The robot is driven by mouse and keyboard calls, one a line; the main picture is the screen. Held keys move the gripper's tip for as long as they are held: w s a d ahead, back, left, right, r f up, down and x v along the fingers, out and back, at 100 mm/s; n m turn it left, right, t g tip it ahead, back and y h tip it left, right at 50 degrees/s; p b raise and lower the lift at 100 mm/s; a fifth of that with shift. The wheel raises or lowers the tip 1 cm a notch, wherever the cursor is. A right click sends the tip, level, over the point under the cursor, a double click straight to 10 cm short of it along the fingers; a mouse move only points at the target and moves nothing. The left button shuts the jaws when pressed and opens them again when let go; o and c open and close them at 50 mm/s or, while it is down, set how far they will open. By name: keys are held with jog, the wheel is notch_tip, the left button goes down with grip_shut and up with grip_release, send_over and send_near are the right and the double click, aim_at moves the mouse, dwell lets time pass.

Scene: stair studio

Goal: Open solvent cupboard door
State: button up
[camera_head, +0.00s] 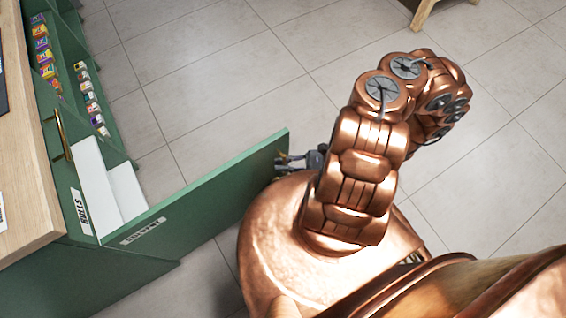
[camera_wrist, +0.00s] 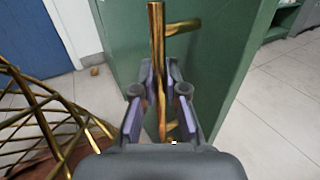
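The green solvent cupboard door (camera_head: 215,185), labelled on its top edge, stands swung out from the green cabinet at a wide angle. White items show in the space behind it. In the wrist view the door's green face (camera_wrist: 215,75) fills the middle, with an upright brass bar handle (camera_wrist: 157,35) on it. My gripper (camera_wrist: 163,80) has its purple-padded fingers on both sides of the handle, close against it, and looks shut on it. In the head view my gripper (camera_head: 293,162) is at the door's free end, mostly hidden by my copper arm.
A wooden countertop (camera_head: 25,150) lies at the left. Green shelves with small coloured boxes (camera_head: 45,55) stand behind it. Another brass handle (camera_head: 57,135) is on the cabinet. A brass wire basket (camera_wrist: 40,120) shows at the wrist view's left. Tiled floor (camera_head: 220,80) is clear beyond the door.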

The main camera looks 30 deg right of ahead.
jog(key=o, duration=0.4)
jog(key=shift+o, duration=0.2)
jog(key=v, duration=1.2)
dwell(0.4)
jog(key=w+a+r+n+g+h+p, duration=0.1)
jog(key=w+a+r+n+g+p, duration=0.25)
jog(key=r, duration=0.55)
jog(key=w+a+r+n+g+h, duration=0.2)
jog(key=r+n+g, duration=0.3)
jog(key=r+n, duration=0.25)
jog(key=w+a+r+n+g+h+p, duration=0.1)
jog(key=w+a+r+n+g+p, duration=0.2)
jog(key=r, duration=0.6)
jog(key=s+a+r+n+t+h+p, duration=0.1)
jog(key=s+r+n+h, duration=0.3)
jog(key=r, duration=0.6)
jog(key=s+a+r+n+t+h+p, duration=0.1)
jog(key=s+r+n+h+p, duration=0.3)
jog(key=s+r+h, duration=0.4)
notch_tip(320, 180, up, 2)
jog(key=shift+a+r+n, duration=0.25)
jog(key=shift+a+n, duration=0.1)
jog(key=shift+n, duration=0.25)
